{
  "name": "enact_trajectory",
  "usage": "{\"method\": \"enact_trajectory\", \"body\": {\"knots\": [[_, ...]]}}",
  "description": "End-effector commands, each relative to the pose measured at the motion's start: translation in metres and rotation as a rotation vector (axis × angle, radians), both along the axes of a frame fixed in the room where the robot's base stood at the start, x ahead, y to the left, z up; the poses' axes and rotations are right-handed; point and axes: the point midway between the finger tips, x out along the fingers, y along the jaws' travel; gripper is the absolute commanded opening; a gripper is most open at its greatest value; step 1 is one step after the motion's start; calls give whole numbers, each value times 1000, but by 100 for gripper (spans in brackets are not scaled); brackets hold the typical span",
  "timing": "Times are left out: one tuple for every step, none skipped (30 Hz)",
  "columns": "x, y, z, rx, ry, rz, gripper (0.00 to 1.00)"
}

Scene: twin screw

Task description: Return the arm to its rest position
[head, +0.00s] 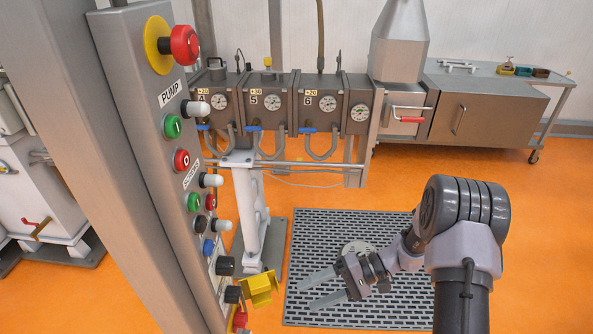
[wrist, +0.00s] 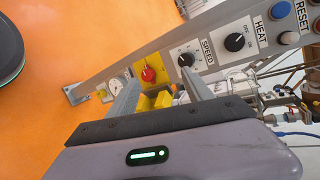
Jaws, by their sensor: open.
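My gripper (head: 306,293) is open and empty in the head view, low over the dark slotted floor mat (head: 400,222). Its two fingers point left toward the lower end of the control panel (head: 160,110). A yellow bracket (head: 258,289) on the panel's lower edge is just left of the fingertips. In the wrist view the two fingers of my gripper (wrist: 162,78) stand apart, with a red knob (wrist: 148,75) and yellow parts (wrist: 155,101) showing between them. I cannot tell from this view how close the fingers are to the panel.
The panel column with its red emergency button (head: 185,46) stands close on the left. A grey machine with gauges (head: 272,102) runs along the back, with a metal side table (head: 490,100) at right. The orange floor (head: 545,240) is clear at right.

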Motion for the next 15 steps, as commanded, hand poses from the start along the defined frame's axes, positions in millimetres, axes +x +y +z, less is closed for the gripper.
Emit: {"method": "enact_trajectory", "body": {"knots": [[-6,1,37,-101,-17,33,59],[-12,0,57,-170,-20,44,59],[-23,-1,82,-264,-31,51,59],[-31,-3,99,-333,-41,46,59],[-41,-4,116,-401,-55,38,59],[-54,-7,136,-490,-80,16,59],[-65,-9,150,-553,-101,-6,59],[-75,-11,164,-614,-126,-36,59],[-90,-15,179,-689,-165,-83,59],[-101,-19,189,-740,-195,-124,59],[-112,-22,199,-786,-228,-168,59],[-124,-28,209,-835,-274,-231,59],[-133,-31,215,-866,-307,-280,59],[-141,-35,221,-889,-338,-328,59],[-150,-39,226,-911,-376,-386,59]]}}
